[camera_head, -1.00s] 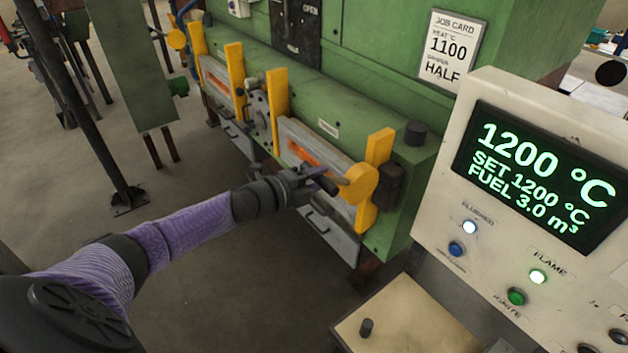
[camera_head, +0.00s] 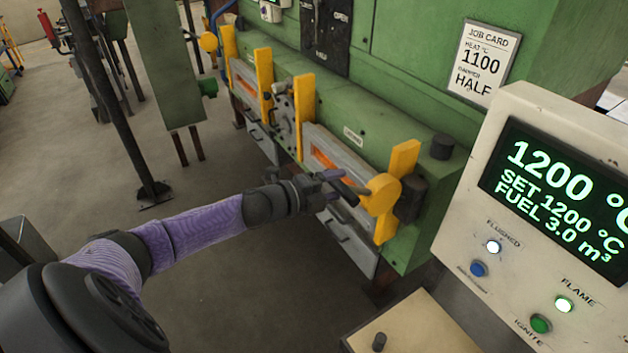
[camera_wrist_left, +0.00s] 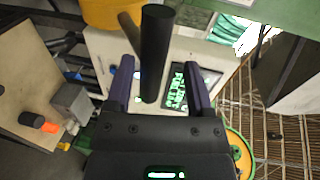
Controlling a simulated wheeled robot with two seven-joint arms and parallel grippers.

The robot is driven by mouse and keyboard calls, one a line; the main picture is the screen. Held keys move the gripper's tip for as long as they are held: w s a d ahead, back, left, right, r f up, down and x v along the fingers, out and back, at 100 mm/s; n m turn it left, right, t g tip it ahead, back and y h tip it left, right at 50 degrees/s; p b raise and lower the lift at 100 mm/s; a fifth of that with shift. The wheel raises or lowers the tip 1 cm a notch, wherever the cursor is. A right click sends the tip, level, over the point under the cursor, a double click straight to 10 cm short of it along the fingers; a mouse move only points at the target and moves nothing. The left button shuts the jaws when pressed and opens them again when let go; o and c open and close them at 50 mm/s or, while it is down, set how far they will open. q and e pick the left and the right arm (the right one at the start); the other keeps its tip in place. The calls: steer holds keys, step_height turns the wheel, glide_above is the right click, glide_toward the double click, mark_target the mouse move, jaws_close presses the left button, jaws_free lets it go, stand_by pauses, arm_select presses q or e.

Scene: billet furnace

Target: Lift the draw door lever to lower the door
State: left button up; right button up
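The draw door lever has a black grip (camera_head: 345,187) joined to a round yellow hub (camera_head: 381,195) at the near end of the green furnace. The grip also shows in the left wrist view (camera_wrist_left: 156,50), pointing between my fingers. My left gripper (camera_head: 336,184) is at the lever. In the wrist view my left gripper (camera_wrist_left: 159,88) is open, with a finger on each side of the grip and visible gaps. The grey draw door (camera_head: 352,155) stands between yellow uprights, with an orange glow along its opening. My right gripper is not in view.
A control panel (camera_head: 510,120) reading 1200 °C stands close on the right, above a tan surface (camera_head: 420,325). A dark post (camera_head: 110,110) and a green cabinet (camera_head: 165,60) stand at left. The floor before the furnace is clear.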

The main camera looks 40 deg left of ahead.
arm_select(q)
steer(key=v, duration=0.8)
steer(key=shift+f, duration=0.15)
